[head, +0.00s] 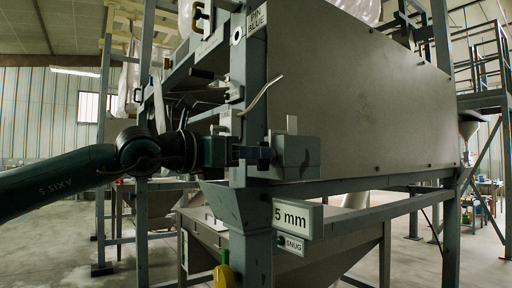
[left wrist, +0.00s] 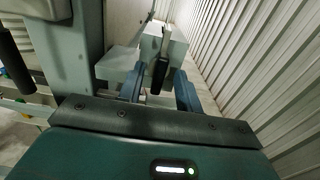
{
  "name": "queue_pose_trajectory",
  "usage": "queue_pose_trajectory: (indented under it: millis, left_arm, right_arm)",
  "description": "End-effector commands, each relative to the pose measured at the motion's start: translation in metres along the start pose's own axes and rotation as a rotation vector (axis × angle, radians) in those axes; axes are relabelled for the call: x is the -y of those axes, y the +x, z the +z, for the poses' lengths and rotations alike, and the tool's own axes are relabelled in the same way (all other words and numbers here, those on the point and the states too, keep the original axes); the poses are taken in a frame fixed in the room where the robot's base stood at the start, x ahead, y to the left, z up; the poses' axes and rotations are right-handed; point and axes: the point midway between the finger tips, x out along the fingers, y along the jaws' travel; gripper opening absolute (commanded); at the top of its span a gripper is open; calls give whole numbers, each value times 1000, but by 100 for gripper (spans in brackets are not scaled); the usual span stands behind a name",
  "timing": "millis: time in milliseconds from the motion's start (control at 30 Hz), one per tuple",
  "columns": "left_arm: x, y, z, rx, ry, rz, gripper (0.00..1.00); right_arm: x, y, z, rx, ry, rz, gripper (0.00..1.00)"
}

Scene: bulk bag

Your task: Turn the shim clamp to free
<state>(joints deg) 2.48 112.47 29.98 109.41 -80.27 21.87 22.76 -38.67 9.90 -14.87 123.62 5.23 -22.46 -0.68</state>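The shim clamp shows as a light grey block (head: 297,155) on the corner post of the frame. In the left wrist view the same block (left wrist: 163,45) has a dark handle (left wrist: 160,72) pointing toward me. My left gripper (head: 264,153) reaches in from the left beside the block. In the left wrist view its two blue fingers (left wrist: 159,92) stand apart, one on each side of the handle, with gaps visible. Whether a finger touches the handle I cannot tell. In the head view the handle is hidden by the fingers. My right gripper is not in view.
A "5 mm" plate (head: 297,217) and a "SNUG" tag (head: 290,244) sit below the block. A thin bent rod (head: 262,93) sticks out above it. A large grey panel (head: 370,95) fills the right. A yellow handle (head: 224,270) hangs below. A corrugated wall (left wrist: 260,60) stands behind.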

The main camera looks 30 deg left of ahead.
Motion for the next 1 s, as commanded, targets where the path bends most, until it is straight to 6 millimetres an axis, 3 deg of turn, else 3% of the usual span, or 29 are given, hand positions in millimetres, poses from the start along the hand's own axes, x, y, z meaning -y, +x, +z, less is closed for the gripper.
queue_pose_trajectory:
  millis: [200, 467, 833, 1000]
  left_arm:
    - [0, 12, 0, 1, 0, -1, 35]
    - [0, 13, 0, 1, 0, -2, 35]
    - [0, 13, 0, 1, 0, -2, 4]
    - [0, 13, 0, 1, 8, -2, 4]
  right_arm:
    - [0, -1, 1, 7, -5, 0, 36]
    - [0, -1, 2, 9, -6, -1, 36]
    - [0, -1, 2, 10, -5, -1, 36]
    - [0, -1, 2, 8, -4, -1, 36]
